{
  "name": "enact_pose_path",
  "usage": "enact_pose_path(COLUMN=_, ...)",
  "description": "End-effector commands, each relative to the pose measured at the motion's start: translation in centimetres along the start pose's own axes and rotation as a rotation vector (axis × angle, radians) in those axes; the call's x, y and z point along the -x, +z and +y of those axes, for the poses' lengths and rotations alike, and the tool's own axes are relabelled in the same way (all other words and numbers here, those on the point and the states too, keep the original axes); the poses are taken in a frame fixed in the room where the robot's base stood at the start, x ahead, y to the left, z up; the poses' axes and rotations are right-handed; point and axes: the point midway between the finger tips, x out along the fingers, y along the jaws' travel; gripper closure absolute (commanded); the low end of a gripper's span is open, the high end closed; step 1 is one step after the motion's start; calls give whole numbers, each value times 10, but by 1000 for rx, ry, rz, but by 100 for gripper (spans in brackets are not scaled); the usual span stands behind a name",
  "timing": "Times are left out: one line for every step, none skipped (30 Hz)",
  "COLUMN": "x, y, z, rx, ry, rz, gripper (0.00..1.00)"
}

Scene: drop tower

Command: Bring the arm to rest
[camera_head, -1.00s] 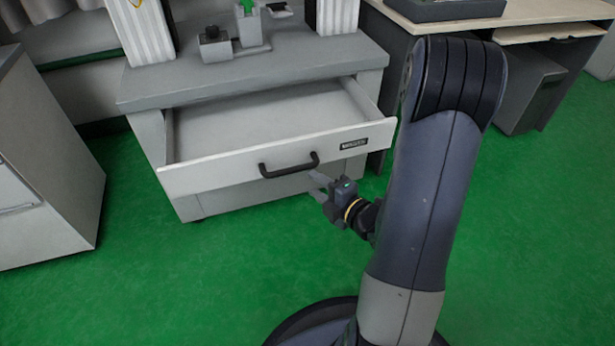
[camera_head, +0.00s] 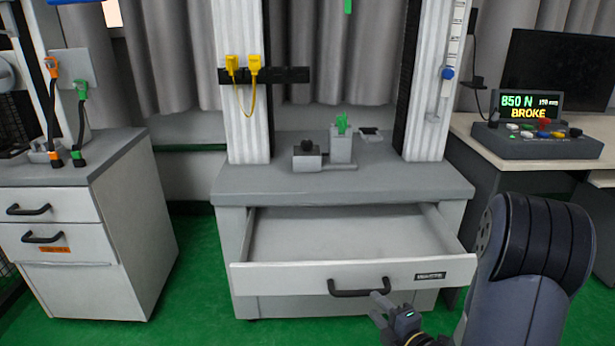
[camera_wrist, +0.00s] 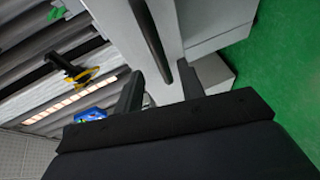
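My arm (camera_head: 523,270) rises at the right of the head view. My gripper (camera_head: 379,308) is low in that view, in front of the open drawer (camera_head: 375,272) and close to the right end of its black handle (camera_head: 358,290). In the wrist view my gripper's two dark fingers (camera_wrist: 160,88) stand apart, with nothing seen held between them. The handle (camera_wrist: 151,38) shows just beyond the fingers there. I cannot tell if a finger touches it.
The drawer is pulled out of the grey tower base (camera_head: 345,182), which carries a small block fixture (camera_head: 342,150). A grey cabinet (camera_head: 130,225) stands left. A desk with a readout box saying "BROKE" (camera_head: 530,140) stands right. Green floor (camera_head: 195,260) shows between cabinet and base.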

Motion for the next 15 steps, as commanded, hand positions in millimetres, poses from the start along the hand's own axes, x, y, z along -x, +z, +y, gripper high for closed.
enact_pose_path(x=-9, y=-1, z=-1, rx=2, ry=0, rz=5, gripper=62)
enact_pose_path(x=-14, y=-1, z=-1, rx=3, ry=0, rz=5, gripper=62)
enact_pose_path(x=-20, y=-2, z=-1, rx=3, ry=1, rz=6, gripper=62)
enact_pose_path(x=-26, y=-2, z=-1, rx=3, ry=1, rz=5, gripper=62)
enact_pose_path(x=-31, y=-1, z=-1, rx=3, ry=1, rz=5, gripper=62)
enact_pose_path(x=-37, y=-2, z=-1, rx=2, ry=0, rz=5, gripper=62)
enact_pose_path(x=-42, y=-1, z=-1, rx=1, ry=1, rz=4, gripper=62)
enact_pose_path(x=-47, y=-1, z=-1, rx=2, ry=1, rz=5, gripper=62)
enact_pose_path(x=-52, y=-1, z=-1, rx=2, ry=0, rz=3, gripper=62)
enact_pose_path(x=-56, y=-1, z=-1, rx=2, ry=0, rz=3, gripper=62)
enact_pose_path(x=-59, y=-1, z=-1, rx=2, ry=1, rz=3, gripper=62)
enact_pose_path(x=-63, y=-1, z=-1, rx=1, ry=1, rz=3, gripper=62)
enact_pose_path(x=-65, y=-1, z=0, rx=1, ry=1, rz=2, gripper=62)
enact_pose_path(x=-67, y=-1, z=0, rx=1, ry=1, rz=2, gripper=62)
enact_pose_path(x=-70, y=-1, z=0, rx=0, ry=1, rz=1, gripper=62)
